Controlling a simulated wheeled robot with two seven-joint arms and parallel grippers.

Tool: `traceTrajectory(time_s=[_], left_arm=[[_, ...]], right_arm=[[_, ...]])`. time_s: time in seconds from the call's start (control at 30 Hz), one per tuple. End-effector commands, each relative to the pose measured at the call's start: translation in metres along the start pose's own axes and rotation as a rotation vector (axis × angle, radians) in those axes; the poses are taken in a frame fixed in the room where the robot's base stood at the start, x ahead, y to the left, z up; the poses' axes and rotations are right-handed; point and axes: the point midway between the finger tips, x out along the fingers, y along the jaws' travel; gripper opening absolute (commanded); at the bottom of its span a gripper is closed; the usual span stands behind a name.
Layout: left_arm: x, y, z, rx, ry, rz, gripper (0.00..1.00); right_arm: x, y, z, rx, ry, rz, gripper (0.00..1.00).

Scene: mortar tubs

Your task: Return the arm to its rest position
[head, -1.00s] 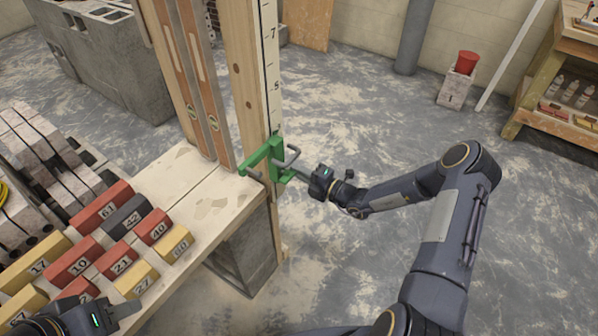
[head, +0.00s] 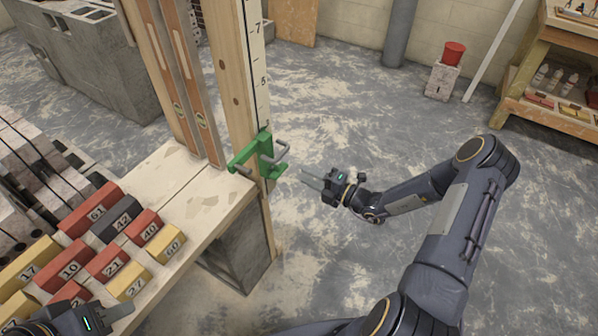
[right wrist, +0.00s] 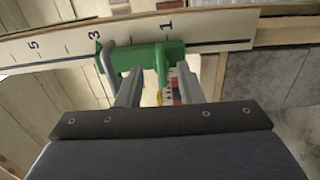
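My right gripper (head: 312,180) is open and empty, in mid-air just right of the green bracket (head: 262,155). The bracket, with grey metal bars, sits on the upright wooden post (head: 234,75) with its numbered white scale. In the right wrist view the two fingers (right wrist: 155,88) stand apart, with the green bracket (right wrist: 140,58) beyond them and a gap between. My left gripper (head: 112,314) is low at the left over the bench, partly cut off by the frame edge. Its fingers are not clear enough to tell their opening.
A wooden bench (head: 205,215) holds several numbered red, yellow and dark blocks (head: 70,262). Two spirit levels (head: 185,85) lean by the post. A red bucket (head: 454,53) on a block and a shelf (head: 560,115) stand at the back right. The floor between is clear.

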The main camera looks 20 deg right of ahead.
Motion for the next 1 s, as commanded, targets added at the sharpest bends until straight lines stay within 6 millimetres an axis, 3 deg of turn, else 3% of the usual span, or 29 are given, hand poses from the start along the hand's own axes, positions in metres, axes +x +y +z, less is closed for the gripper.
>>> traceTrajectory(time_s=[0.63,0.77,0.87,1.0], left_arm=[[-0.001,0.000,0.000,0.000,0.000,0.000,0.34],[-0.005,0.003,-0.003,0.000,0.000,0.000,0.34],[-0.011,0.005,-0.006,0.000,0.000,0.000,0.34],[-0.020,0.009,-0.010,0.000,0.000,0.000,0.34]], right_arm=[[-0.006,0.005,-0.002,-0.023,0.013,-0.002,0.34],[-0.002,0.041,-0.020,-0.222,0.121,-0.013,0.34],[-0.004,0.088,-0.051,-0.531,0.286,-0.017,0.34],[-0.021,0.149,-0.105,-1.056,0.557,0.010,0.34]])
